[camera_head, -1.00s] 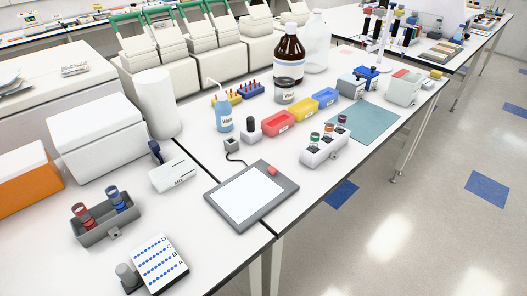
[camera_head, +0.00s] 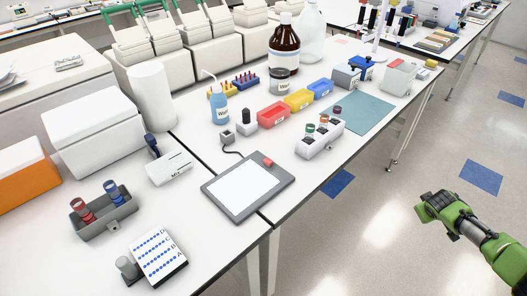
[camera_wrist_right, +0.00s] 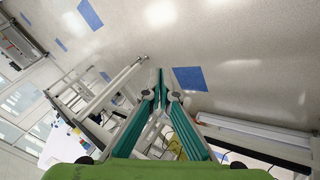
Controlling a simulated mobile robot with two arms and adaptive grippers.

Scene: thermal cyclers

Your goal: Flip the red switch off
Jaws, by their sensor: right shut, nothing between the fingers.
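A small red switch (camera_head: 268,162) sits at the far corner of a grey light pad (camera_head: 218,205) with a white lit panel, near the front edge of the bench. Whether the switch is on or off is too small to tell. My right gripper (camera_head: 428,205) is out over the floor to the right of the bench, well apart from the pad. In the right wrist view its two green fingers (camera_wrist_right: 161,75) meet at the tips, shut and empty. My left gripper is in neither view.
A white tube rack (camera_head: 318,142), coloured bins (camera_head: 273,114) and a teal mat (camera_head: 365,113) lie beyond the pad. A cable runs from the pad to a small grey block (camera_head: 228,137). A grey tube holder (camera_head: 103,220) stands at left. The floor around my right gripper is clear.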

